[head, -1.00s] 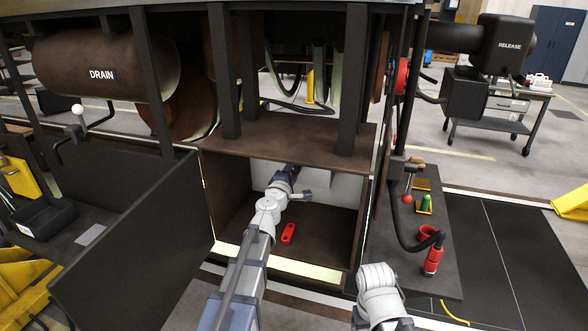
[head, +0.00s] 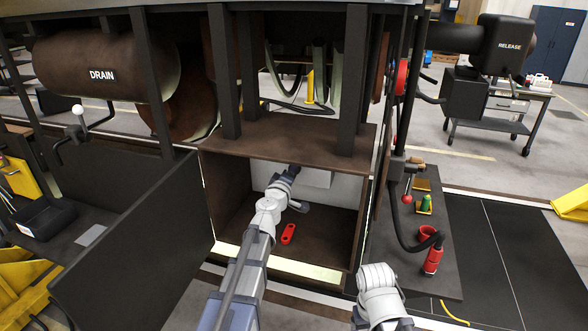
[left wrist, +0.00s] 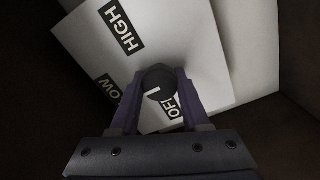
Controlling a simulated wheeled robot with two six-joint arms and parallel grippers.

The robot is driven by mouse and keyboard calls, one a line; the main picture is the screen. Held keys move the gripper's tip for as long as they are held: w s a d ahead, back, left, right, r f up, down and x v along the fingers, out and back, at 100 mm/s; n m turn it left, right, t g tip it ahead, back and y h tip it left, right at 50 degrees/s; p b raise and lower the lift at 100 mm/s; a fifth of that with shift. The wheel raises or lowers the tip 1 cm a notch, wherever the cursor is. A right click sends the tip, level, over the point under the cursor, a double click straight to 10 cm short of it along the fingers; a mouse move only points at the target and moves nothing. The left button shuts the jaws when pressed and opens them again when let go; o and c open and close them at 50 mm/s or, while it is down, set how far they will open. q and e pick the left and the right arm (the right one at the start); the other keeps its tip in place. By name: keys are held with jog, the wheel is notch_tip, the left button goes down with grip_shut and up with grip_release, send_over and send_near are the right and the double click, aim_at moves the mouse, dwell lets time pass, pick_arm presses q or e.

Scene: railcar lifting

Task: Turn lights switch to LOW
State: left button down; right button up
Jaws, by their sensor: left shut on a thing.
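The light switch panel (left wrist: 180,55) is a white plate with HIGH, LOW and OFF labels. Its round dark knob (left wrist: 158,78) sits between the two fingers of my left gripper (left wrist: 157,88), which is shut on it. The knob's white mark lies on its lower left side in the left wrist view. The LOW label (left wrist: 108,88) is partly hidden by a finger, and the OFF label (left wrist: 170,103) is partly covered. In the head view my left gripper (head: 294,168) is inside the open cabinet, by the pale panel (head: 318,178). My right gripper is out of view.
The cabinet (head: 325,225) has brown walls and an open dark door (head: 130,245) at left. A red tag-like piece (head: 288,234) lies on its floor. A dark side table (head: 440,265) with a red tool (head: 433,260) stands at right.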

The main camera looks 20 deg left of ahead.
pick_arm(q)
jog(key=shift+s, duration=0.1)
dwell(0.3)
jog(key=shift+c, duration=1.9)
grip_release()
jog(key=s, duration=0.7)
jog(key=shift+s, duration=0.4)
